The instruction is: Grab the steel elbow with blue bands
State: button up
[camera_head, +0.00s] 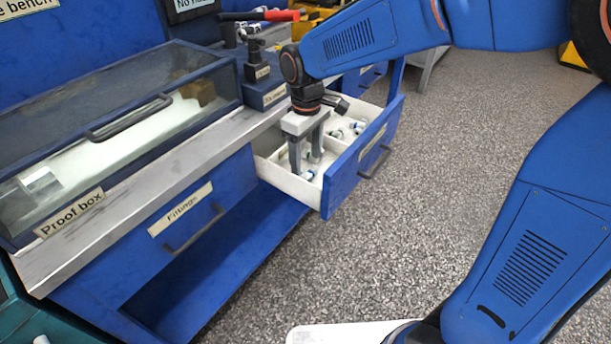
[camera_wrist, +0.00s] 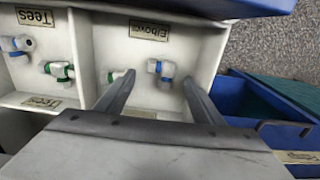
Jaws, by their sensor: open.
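The steel elbow with blue bands (camera_wrist: 161,69) lies in the drawer compartment labelled "Elbows". In the head view it appears as a small blue and white piece (camera_head: 307,175) near the front of the open drawer. My gripper (camera_wrist: 158,80) is open and points down into this compartment, with nothing between its fingers. In the wrist view the elbow appears between the fingertips, nearer the right one; I cannot tell whether they are at its height. A second elbow with a green band (camera_wrist: 117,75) lies beside the left finger, partly hidden by it.
The drawer (camera_head: 350,165) stands open, with its walls close around my gripper (camera_head: 306,160). A proof box (camera_head: 110,130) stands on the bench to the left.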

aim_at(306, 171)
jog(key=shift+s+f, duration=0.15)
jog(key=shift+f, duration=1.7)
jog(key=shift+c, duration=0.6)
jog(key=c, duration=1.1)
